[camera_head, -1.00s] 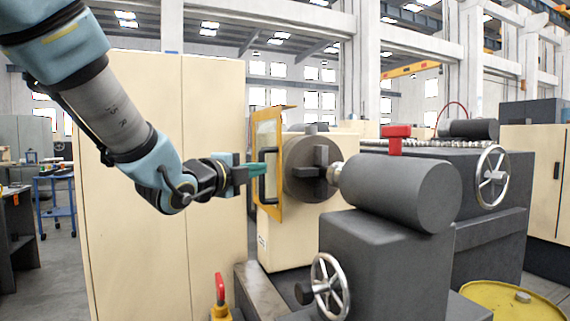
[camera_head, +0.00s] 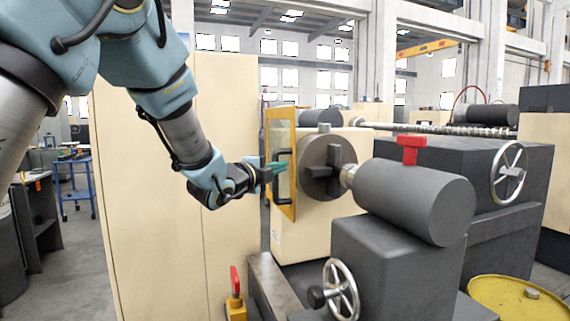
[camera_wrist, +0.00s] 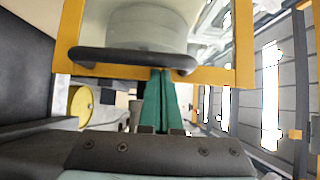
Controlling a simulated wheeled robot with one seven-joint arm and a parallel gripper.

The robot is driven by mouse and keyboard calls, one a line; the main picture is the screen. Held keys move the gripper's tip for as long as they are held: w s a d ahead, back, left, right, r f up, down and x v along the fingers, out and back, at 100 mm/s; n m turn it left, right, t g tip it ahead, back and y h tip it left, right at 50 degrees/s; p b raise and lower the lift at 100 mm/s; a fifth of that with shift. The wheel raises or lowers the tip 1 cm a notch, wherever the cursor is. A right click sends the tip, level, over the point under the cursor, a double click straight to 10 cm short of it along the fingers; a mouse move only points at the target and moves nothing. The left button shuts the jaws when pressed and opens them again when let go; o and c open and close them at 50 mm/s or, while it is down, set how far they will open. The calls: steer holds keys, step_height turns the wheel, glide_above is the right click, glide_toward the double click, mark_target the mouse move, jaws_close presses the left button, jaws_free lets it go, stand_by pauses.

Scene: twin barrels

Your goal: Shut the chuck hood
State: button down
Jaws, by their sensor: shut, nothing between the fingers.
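The chuck hood (camera_head: 281,125) is a clear panel in a yellow frame with a black bar handle (camera_head: 285,152). It stands upright to the left of the round grey chuck (camera_head: 340,165), whose jaws are uncovered. My gripper (camera_head: 280,168) has green fingers, shut and empty, with their tips at the handle. In the wrist view, the fingers (camera_wrist: 162,100) point up to the black handle (camera_wrist: 125,58) and the yellow frame (camera_wrist: 215,76). The fingertips are partly hidden behind the handle; I cannot tell whether they touch it.
The grey tailstock (camera_head: 412,200) with a red lever (camera_head: 411,148) and a handwheel (camera_head: 341,290) stands right of the chuck. A tall cream cabinet (camera_head: 150,230) is behind my arm. A yellow drum (camera_head: 515,303) is at lower right, a blue cart (camera_head: 75,190) at far left.

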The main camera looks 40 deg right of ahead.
stand_by(0.3)
steer(key=shift+w+a+b, duration=0.4)
steer(key=shift+a+b, duration=0.25)
steer(key=shift+b, duration=0.6)
steer(key=shift+d, duration=0.1)
